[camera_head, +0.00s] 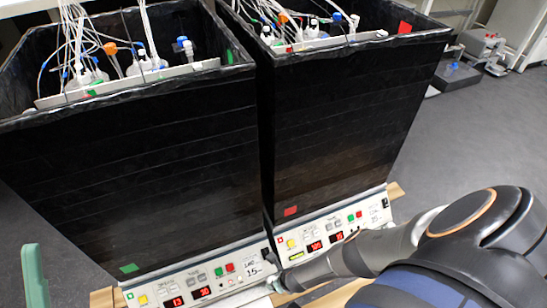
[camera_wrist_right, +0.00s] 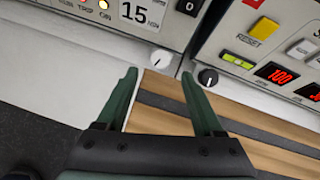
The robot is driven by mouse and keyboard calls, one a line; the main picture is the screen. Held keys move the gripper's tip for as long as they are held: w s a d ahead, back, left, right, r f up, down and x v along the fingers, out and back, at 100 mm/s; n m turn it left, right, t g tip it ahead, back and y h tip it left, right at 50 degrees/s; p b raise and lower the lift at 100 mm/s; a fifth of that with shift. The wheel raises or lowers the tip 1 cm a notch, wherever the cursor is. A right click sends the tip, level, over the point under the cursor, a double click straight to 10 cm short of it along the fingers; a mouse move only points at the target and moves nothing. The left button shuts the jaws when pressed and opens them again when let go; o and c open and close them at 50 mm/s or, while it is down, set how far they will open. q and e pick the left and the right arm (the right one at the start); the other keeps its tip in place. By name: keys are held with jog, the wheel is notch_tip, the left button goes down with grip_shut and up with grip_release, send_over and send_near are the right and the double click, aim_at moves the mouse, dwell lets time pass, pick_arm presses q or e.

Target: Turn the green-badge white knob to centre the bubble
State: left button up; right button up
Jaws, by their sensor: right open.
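The white knob (camera_wrist_right: 157,58) sits on the lower right part of the left unit's white panel in the right wrist view. My right gripper (camera_wrist_right: 160,74) is open, its two dark green fingers on either side of the knob's position and a little short of it. I cannot tell whether they touch the panel. The green badge (camera_head: 129,268) is on the left black unit in the head view. A yellow-green bubble level (camera_wrist_right: 238,60) shows on the right unit's panel; its bubble is too small to read. A green finger-like part (camera_head: 34,274) at the left edge seems to be my left gripper.
A black knob (camera_wrist_right: 207,77) on the right unit lies close to my right gripper's right finger. A red badge (camera_head: 290,211) marks the right unit. A wooden surface (camera_wrist_right: 160,105) lies below the panels. Tubes and bottles fill both open black boxes.

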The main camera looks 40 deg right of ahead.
pick_arm(q)
notch_tip(320, 180, down, 6)
jog(key=b, duration=0.4)
jog(key=shift+d+f+m+b, duration=0.15)
jog(key=shift+d+m+b, duration=0.15)
jog(key=shift+d+b, duration=0.1)
pick_arm(e)
jog(key=shift+x, duration=3)
pick_arm(q)
jog(key=shift+w, duration=0.15)
pick_arm(e)
jog(key=shift+r, duration=0.1)
grip_shut()
